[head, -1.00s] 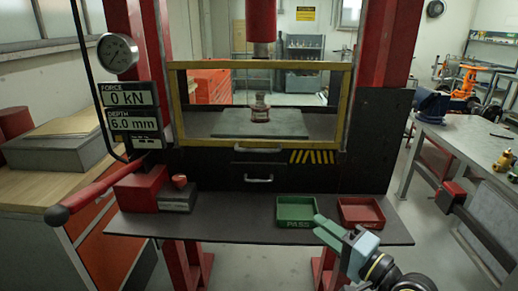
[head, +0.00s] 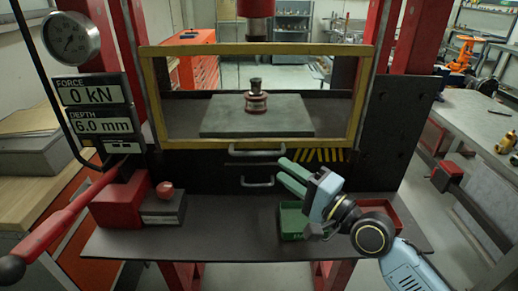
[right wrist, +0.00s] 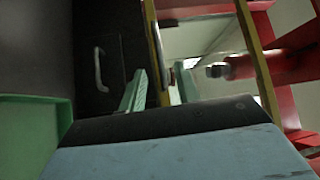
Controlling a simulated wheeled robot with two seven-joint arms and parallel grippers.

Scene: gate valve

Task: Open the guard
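The guard is a clear panel in a yellow frame (head: 256,49), down across the front of the press. A grey bar handle (head: 257,152) sits at its lower edge. A second handle (head: 257,182) is below it on the dark panel. One handle (right wrist: 100,70) shows in the right wrist view, beside the yellow frame (right wrist: 155,50). My right gripper (head: 281,169) is open and empty, its green fingers apart, just right of the two handles and apparently not touching them. Its fingers also show in the right wrist view (right wrist: 158,90). My left gripper is not in view.
A green tray (head: 291,222) and a red tray (head: 386,209) stand on the shelf (head: 225,236) under my right arm. A red lever (head: 65,217) sticks out at the left, near a red block (head: 120,203). Behind the guard, a small part (head: 256,103) stands on a grey plate.

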